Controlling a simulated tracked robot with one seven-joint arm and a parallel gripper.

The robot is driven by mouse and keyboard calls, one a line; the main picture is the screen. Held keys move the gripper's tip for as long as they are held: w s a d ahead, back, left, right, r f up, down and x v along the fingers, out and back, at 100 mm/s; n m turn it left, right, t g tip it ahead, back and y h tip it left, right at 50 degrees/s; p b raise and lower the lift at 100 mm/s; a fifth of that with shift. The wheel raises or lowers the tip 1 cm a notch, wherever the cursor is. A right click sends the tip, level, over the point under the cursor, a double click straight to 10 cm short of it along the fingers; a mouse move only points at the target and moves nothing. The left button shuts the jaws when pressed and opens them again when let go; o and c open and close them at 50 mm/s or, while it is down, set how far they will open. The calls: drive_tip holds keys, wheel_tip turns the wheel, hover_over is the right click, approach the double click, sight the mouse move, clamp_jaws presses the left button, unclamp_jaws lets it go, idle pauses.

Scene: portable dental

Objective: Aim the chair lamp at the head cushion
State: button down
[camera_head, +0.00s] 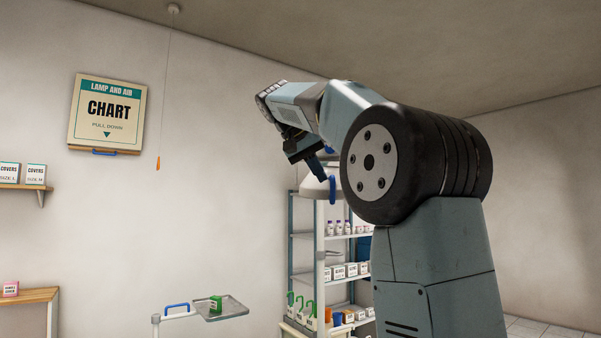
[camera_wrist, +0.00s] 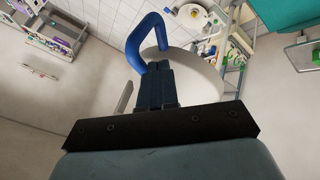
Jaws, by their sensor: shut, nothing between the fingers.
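The chair lamp (camera_head: 316,188) shows as a pale rounded head with a blue handle (camera_head: 332,189), partly hidden behind my arm. In the wrist view the lamp head (camera_wrist: 200,76) is a large whitish disc beyond my fingers, and its blue handle (camera_wrist: 134,48) bends up around the fingertips' far side. My gripper (camera_head: 320,175) points down at the lamp, fingers shut and empty. In the wrist view the fingertips (camera_wrist: 157,66) overlap the handle's lower end; I cannot tell whether they touch. A teal padded surface (camera_wrist: 285,20) lies at the upper right; I cannot tell whether it is the head cushion.
A shelf rack (camera_head: 345,275) with bottles and boxes stands behind the lamp. A small tray (camera_head: 232,311) with a blue handle and a green item is lower left of it. A pull cord (camera_head: 165,90) hangs beside the wall chart (camera_head: 107,112). The wall between is bare.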

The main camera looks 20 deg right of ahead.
drive_tip(key=shift+a, duration=0.1)
drive_tip(key=a+r, duration=0.6)
drive_tip(key=a, duration=0.3)
drive_tip(key=shift+a+r, duration=0.3)
drive_tip(key=shift+r, duration=0.05)
drive_tip(key=shift+s, duration=0.1)
